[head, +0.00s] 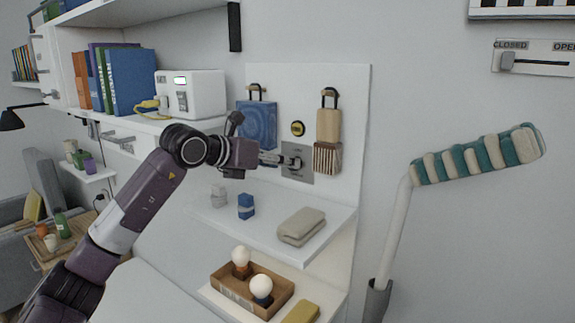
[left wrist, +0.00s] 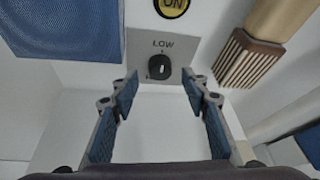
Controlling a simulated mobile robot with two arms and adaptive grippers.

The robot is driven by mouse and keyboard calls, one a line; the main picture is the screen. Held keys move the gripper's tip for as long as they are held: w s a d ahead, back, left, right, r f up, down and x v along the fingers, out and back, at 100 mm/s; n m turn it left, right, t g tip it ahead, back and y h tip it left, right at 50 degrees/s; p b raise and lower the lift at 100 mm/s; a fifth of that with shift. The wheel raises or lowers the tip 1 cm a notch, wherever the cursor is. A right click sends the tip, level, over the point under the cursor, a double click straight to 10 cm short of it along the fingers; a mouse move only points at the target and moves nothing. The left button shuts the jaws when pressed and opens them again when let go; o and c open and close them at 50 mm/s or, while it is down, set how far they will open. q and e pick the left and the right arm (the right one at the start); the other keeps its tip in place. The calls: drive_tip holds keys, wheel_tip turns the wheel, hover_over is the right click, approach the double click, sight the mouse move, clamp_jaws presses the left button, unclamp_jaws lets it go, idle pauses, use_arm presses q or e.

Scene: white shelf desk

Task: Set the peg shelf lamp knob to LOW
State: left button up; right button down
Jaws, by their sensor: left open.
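The lamp knob (left wrist: 158,67) is a small black dial on a grey plate (left wrist: 140,45) marked LOW above it. A pale mark shows on its face, but I cannot tell exactly which way it points; other marking at its left is too small to read. In the head view the plate (head: 300,175) is on the white peg panel, and the knob is partly hidden by my gripper. My left gripper (head: 284,160) is open in front of the plate. In the left wrist view its fingers (left wrist: 160,76) stand either side of the knob, apart from it. My right gripper is not in view.
A yellow ON button (left wrist: 172,5) is above the plate. A blue hanging item (head: 256,122) is left of it and a wooden brush (head: 328,128) right.

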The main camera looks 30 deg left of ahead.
use_arm(q)
drive_tip(key=v, duration=0.9)
idle(0.3)
